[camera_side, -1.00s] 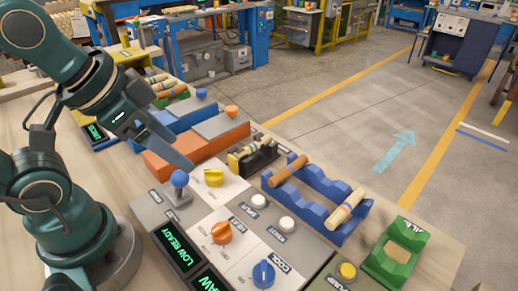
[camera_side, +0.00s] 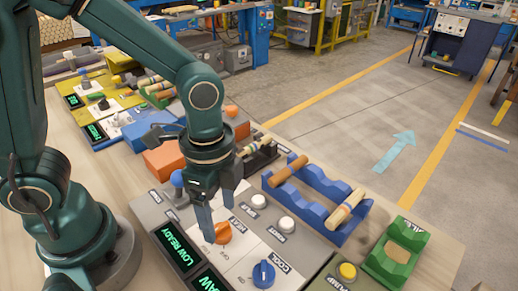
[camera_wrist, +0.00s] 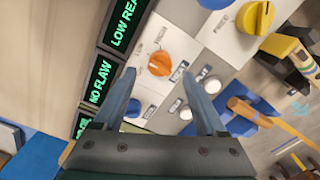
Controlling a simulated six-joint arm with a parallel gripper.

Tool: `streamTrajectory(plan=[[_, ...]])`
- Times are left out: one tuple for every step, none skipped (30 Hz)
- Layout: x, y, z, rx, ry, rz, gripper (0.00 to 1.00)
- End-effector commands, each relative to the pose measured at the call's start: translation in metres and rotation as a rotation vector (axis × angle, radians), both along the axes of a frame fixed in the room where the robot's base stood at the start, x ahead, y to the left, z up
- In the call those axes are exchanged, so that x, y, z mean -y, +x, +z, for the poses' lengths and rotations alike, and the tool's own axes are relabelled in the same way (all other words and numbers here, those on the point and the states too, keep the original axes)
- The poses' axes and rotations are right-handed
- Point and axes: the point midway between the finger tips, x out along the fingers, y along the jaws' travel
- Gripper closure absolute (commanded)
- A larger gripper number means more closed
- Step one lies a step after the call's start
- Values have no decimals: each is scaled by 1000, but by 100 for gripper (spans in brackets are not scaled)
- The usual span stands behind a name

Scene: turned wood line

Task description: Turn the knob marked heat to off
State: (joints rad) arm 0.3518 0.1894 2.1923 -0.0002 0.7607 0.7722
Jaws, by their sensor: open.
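The orange knob (camera_side: 222,232) sits on a white plate of the grey panel, beside a label reading HEAT. My gripper (camera_side: 219,221) is open over this knob, fingers pointing down. In the wrist view my fingertips (camera_wrist: 156,73) lie on either side of the knob's near edge, with nothing held. I cannot tell whether a finger touches it. In the side view a finger partly covers the knob's left side.
A blue knob (camera_side: 264,273) marked COOL is nearby. White buttons (camera_side: 287,224) lie to the right. A yellow knob (camera_wrist: 256,17) and a blue ball-topped lever (camera_side: 177,179) stand close by. Green-lettered displays (camera_side: 177,247) lie left. A blue rack (camera_side: 311,185) holds turned wood pieces.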

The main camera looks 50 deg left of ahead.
Motion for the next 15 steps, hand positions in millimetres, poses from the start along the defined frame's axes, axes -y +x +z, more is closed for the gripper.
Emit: streamTrajectory(plan=[[-1, -1, -7, -5, 2, 1, 26], [-1, -1, -11, -5, 2, 2, 26], [-1, -2, -16, -7, 2, 2, 26], [-1, -1, -19, -5, 2, 2, 26], [-1, -1, -22, -5, 2, 2, 26], [-1, -1, -26, -5, 1, 2, 26], [-1, -1, -29, -5, 1, 3, 26], [-1, -1, -32, -5, 1, 3, 26], [-1, -1, -34, -3, 1, 3, 26], [-1, -1, -36, -3, 1, 3, 26], [-1, -1, -37, -2, 0, 3, 26], [-1, 0, -38, -1, 0, 3, 26], [-1, 0, -39, 0, 0, 3, 26], [-1, 0, -39, 0, -1, 3, 26], [-1, 0, -39, 0, -1, 3, 26]])
